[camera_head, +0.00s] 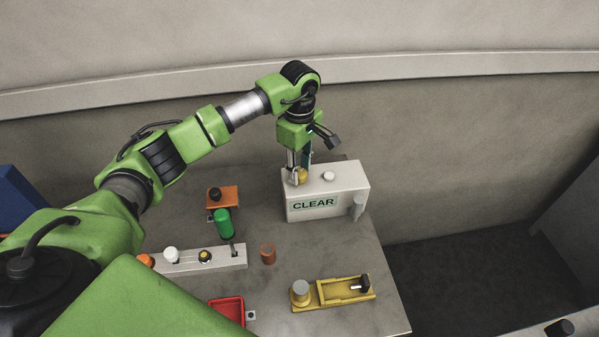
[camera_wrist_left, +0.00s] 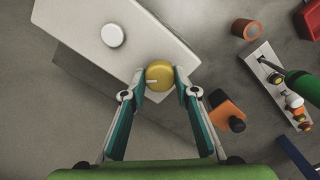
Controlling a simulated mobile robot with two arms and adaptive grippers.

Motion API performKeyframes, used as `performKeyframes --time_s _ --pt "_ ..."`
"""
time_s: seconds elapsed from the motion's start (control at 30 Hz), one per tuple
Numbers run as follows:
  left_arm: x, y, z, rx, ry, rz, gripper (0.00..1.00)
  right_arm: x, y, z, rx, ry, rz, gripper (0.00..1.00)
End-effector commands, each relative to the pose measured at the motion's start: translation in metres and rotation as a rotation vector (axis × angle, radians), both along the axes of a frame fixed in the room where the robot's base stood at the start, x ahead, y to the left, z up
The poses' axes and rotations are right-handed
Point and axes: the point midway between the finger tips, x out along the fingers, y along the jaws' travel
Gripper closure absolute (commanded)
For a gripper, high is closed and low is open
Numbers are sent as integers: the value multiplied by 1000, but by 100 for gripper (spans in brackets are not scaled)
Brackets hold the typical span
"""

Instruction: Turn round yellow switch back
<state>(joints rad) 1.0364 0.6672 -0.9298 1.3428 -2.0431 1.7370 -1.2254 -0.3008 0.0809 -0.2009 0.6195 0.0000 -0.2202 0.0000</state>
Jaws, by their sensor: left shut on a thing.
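The round yellow switch (camera_wrist_left: 159,74) sits on top of a white box labelled CLEAR, near its left end. A pale line on the knob points left in the left wrist view. In the head view the switch (camera_head: 302,176) is partly hidden by my fingers. My left gripper (camera_head: 297,171) comes down from above onto it. In the left wrist view the fingertips of this gripper (camera_wrist_left: 159,84) lie on both sides of the knob, shut on it. The white box (camera_head: 335,193) also shows in the left wrist view (camera_wrist_left: 95,50). My right gripper is not in view.
A white round button (camera_head: 328,176) is beside the switch. A grey rail (camera_head: 222,260) with several knobs, a green cylinder (camera_head: 223,222), an orange block (camera_head: 224,196), an orange cup (camera_head: 268,254), a red tray (camera_head: 227,311) and a yellow fixture (camera_head: 333,291) stand nearer on the table.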

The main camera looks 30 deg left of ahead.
Motion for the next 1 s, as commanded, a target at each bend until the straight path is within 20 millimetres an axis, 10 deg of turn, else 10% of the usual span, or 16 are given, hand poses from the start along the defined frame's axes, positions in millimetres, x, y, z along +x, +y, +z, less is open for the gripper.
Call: performKeyframes --time_s 1.0 --pt "1 0 1 -1 -4 773 94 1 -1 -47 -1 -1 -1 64"
